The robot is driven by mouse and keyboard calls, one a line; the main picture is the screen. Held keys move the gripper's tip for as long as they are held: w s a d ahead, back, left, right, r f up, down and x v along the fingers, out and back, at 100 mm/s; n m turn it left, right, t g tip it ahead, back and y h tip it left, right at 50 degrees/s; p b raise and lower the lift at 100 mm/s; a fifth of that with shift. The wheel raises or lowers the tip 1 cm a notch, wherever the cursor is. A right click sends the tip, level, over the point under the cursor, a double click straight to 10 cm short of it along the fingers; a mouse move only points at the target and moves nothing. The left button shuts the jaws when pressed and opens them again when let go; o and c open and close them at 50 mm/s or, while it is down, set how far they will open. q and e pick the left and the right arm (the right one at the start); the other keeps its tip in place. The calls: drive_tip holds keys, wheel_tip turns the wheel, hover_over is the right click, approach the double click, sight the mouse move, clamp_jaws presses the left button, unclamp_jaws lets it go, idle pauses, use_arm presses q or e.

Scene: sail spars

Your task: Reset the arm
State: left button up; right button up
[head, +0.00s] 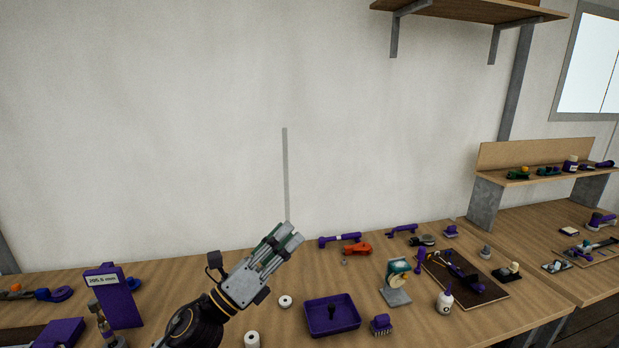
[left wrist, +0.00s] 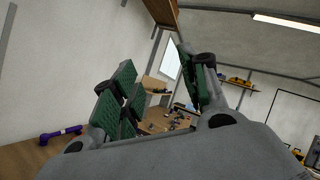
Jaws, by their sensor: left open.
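My left gripper (head: 291,236) is raised over the workbench (head: 200,268) in the head view, pointing up and to the right. It is open and nothing shows between its fingers. The left wrist view shows its green-padded fingers (left wrist: 160,95) spread apart, with the room behind them. A thin grey upright strip (head: 285,170) shows just beyond the fingertips in the head view; I cannot tell whether it touches them. My right gripper is in neither view.
A purple tray (head: 345,318), white rolls (head: 285,301), a purple display stand (head: 122,300), a white bottle (head: 445,301) and a dark board (head: 490,288) with tools stand on the bench. A wall shelf (head: 470,10) hangs at upper right. The wall space above the bench is mostly clear.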

use_arm(q)
drive_tip(key=w+a+f+n+t+y, duration=0.25)
drive_tip(key=a+f+n+y, duration=1.2)
drive_tip(key=n, duration=0.95)
drive_tip(key=s+a+f+n+g+y, duration=0.2)
drive_tip(key=s+f+n+g+y, duration=0.25)
drive_tip(key=f, duration=0.55)
drive_tip(key=s+f+n+g+h, duration=0.1)
drive_tip(key=s+f+n+g, duration=0.35)
drive_tip(key=s+f, duration=0.35)
drive_tip(key=s+f+n+g+h, duration=0.1)
drive_tip(key=s+f+n+g, duration=0.2)
drive_tip(key=s+f+g, duration=0.5)
drive_tip(key=s+a+f+b, duration=0.1)
drive_tip(key=s+f+b, duration=0.2)
drive_tip(key=f, duration=1.5)
drive_tip(key=s+f+b, duration=0.2)
drive_tip(key=f, duration=1.7)
drive_tip(key=s+a+f+b, duration=0.2)
drive_tip(key=s+f, duration=0.9)
drive_tip(key=f, duration=0.1)
drive_tip(key=s+a+f+b, duration=0.3)
drive_tip(key=s+f, duration=0.8)
drive_tip(key=f, duration=0.1)
drive_tip(key=shift+y, duration=0.4)
drive_tip(key=shift+a, duration=0.1)
